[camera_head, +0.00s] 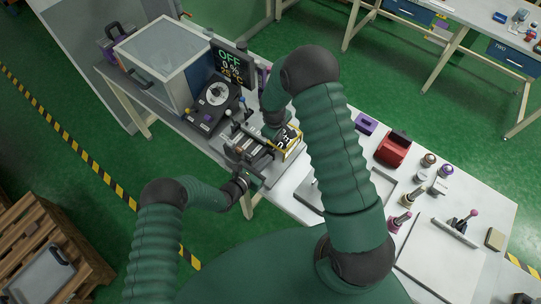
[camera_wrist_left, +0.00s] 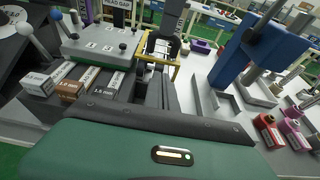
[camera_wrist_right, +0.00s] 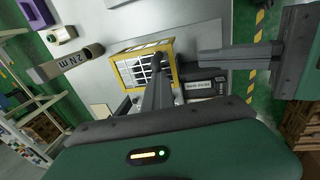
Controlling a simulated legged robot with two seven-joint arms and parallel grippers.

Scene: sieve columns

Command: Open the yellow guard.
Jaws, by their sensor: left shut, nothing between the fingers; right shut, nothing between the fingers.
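The yellow guard (camera_wrist_right: 145,66) shows in the right wrist view as a yellow-framed cage with a barred face. In the head view it (camera_head: 293,146) is beside the bench fixture, partly hidden by my right arm. The left wrist view shows its yellow frame (camera_wrist_left: 175,70) beyond the fingers. My right gripper (camera_wrist_right: 158,82) is shut and empty, its fingers overlapping the guard in its wrist view; contact cannot be told. My left gripper (camera_head: 254,180) is shut and empty at the near side of the fixture; its fingers (camera_wrist_left: 153,88) point toward the guard.
Labelled blocks (camera_wrist_left: 85,85) lie left of my left fingers. A blue part with grey posts (camera_wrist_left: 258,50) stands at right. A red container (camera_head: 393,150) and several small items occupy the bench's right.

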